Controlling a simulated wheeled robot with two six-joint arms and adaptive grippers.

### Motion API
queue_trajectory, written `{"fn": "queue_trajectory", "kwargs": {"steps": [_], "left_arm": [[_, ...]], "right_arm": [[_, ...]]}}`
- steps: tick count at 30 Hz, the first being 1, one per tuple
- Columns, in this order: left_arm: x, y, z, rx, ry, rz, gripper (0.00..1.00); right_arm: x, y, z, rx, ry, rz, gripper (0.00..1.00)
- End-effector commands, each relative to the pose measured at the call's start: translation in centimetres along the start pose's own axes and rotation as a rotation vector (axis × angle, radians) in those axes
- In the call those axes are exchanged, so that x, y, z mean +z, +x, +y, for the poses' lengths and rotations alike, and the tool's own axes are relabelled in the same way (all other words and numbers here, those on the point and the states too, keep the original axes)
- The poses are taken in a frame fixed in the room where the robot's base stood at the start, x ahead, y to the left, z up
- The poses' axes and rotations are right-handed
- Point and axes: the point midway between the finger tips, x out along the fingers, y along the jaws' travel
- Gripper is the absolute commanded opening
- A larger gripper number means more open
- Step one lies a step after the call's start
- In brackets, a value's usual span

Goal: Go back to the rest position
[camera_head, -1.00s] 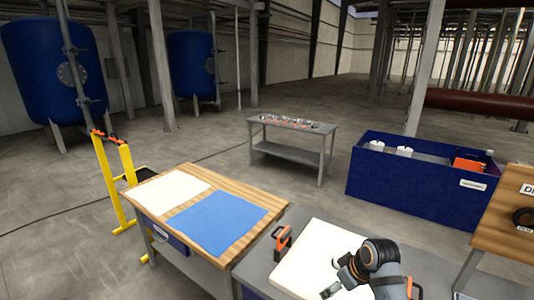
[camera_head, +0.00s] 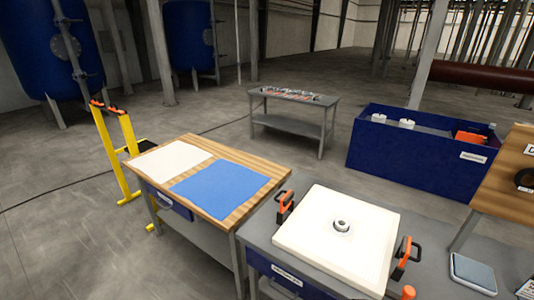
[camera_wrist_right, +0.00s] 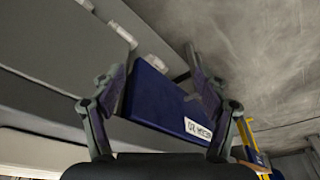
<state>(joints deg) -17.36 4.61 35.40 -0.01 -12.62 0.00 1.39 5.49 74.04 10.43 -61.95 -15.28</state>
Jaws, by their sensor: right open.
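My right gripper (camera_wrist_right: 157,80) shows in the right wrist view with its two fingers spread apart and nothing between them. Behind the fingers, a blue labelled panel (camera_wrist_right: 165,102) shows beneath a grey surface; I cannot tell how far off it is. In the head view no gripper or arm is visible. My left gripper is in neither current view. A white square filter plate (camera_head: 345,245) with a round grey fitting (camera_head: 341,226) at its centre lies on the grey bench.
Orange-handled clamps (camera_head: 285,205) flank the plate. A wooden-topped table (camera_head: 250,203) holds a white cloth (camera_head: 170,160) and a blue cloth (camera_head: 220,189). A blue bin (camera_head: 400,160), a grey side table (camera_head: 292,97) and a yellow stand (camera_head: 118,160) stand beyond. Floor between them is clear.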

Motion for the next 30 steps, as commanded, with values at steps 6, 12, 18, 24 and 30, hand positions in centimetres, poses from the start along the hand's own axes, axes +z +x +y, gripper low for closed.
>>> {"fn": "queue_trajectory", "kwargs": {"steps": [6, 12, 18, 24, 30], "left_arm": [[0.1, 3.2, 0.2, 0.0, 0.0, 0.002, 0.4], [0.1, 5.0, 0.4, 0.0, 0.0, 0.004, 0.4], [0.2, 5.6, 0.4, 0.0, 0.0, 0.005, 0.4], [0.1, 5.5, 0.4, 0.0, 0.0, 0.007, 0.4], [0.1, 5.5, 0.4, 0.0, 0.0, 0.007, 0.4]], "right_arm": [[17.9, 12.2, -0.5, 0.073, 0.107, -0.093, 0.74], [33.3, 16.5, -2.1, 0.114, 0.153, -0.142, 0.74], [40.5, 16.9, -3.4, 0.123, 0.167, -0.155, 0.74], [41.1, 16.8, -3.5, 0.124, 0.169, -0.154, 0.74], [41.1, 16.8, -3.5, 0.123, 0.169, -0.154, 0.74]]}}
